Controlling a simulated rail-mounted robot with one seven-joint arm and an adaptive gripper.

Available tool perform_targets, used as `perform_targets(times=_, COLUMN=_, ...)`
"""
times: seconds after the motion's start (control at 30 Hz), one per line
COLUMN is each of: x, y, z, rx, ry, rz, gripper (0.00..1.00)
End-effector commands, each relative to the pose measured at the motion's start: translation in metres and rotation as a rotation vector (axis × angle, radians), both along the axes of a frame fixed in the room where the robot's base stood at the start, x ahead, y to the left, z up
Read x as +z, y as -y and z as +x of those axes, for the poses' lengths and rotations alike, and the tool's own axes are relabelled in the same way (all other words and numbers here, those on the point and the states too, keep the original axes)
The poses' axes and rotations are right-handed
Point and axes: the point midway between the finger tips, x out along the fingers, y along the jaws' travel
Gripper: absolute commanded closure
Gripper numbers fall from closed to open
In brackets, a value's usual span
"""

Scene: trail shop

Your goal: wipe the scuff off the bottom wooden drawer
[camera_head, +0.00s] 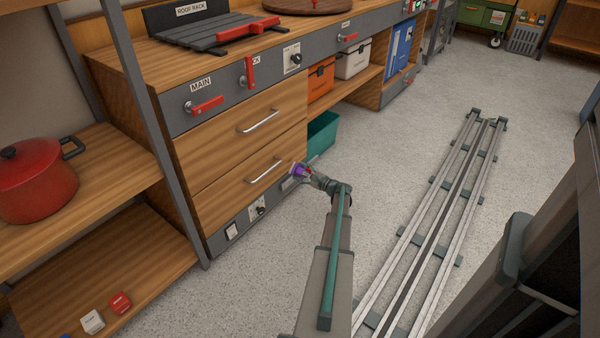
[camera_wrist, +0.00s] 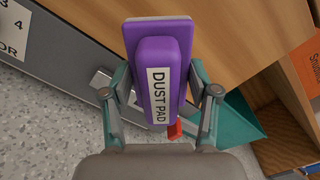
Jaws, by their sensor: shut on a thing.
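The bottom wooden drawer (camera_head: 232,190) is closed, below another wooden drawer (camera_head: 222,137); each has a metal bar handle. A wooden front (camera_wrist: 222,38) fills the upper right of the wrist view. My gripper (camera_head: 304,171) is at the lower right end of the bottom drawer. It is shut on a purple pad labelled DUST PAD (camera_wrist: 152,60), which also shows in the head view (camera_head: 297,169). The pad points toward the cabinet front; I cannot tell whether it touches. No scuff can be made out; the pad and gripper hide part of the front.
A grey strip with switches and labels (camera_head: 240,220) runs under the drawer. A teal bin (camera_head: 322,134) stands right of the drawers, below an orange box (camera_head: 320,80). A shelf with a red pot (camera_head: 38,185) is at left. Speckled floor (camera_head: 390,160) is open between cabinet and rail.

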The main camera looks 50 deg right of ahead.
Motion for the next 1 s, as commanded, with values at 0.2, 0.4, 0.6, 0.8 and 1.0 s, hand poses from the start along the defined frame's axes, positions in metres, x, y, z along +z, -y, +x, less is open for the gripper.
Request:
perform_targets(times=0.2, x=0.0, y=0.0, z=-0.005, rx=-0.001, ry=0.001, rz=0.0, gripper=0.68)
perform_targets(times=0.4, x=0.0, y=0.0, z=-0.022, rx=-0.002, ry=-0.001, rz=0.0, gripper=0.68)
perform_targets(times=0.6, x=0.0, y=-0.001, z=-0.03, rx=0.0, ry=0.0, rz=0.0, gripper=0.68)
perform_targets(times=0.8, x=0.0, y=-0.001, z=-0.03, rx=0.0, ry=0.0, rz=0.0, gripper=0.68)
perform_targets(times=1.0, x=0.0, y=-0.001, z=-0.03, rx=0.0, ry=0.0, rz=0.0, gripper=0.68)
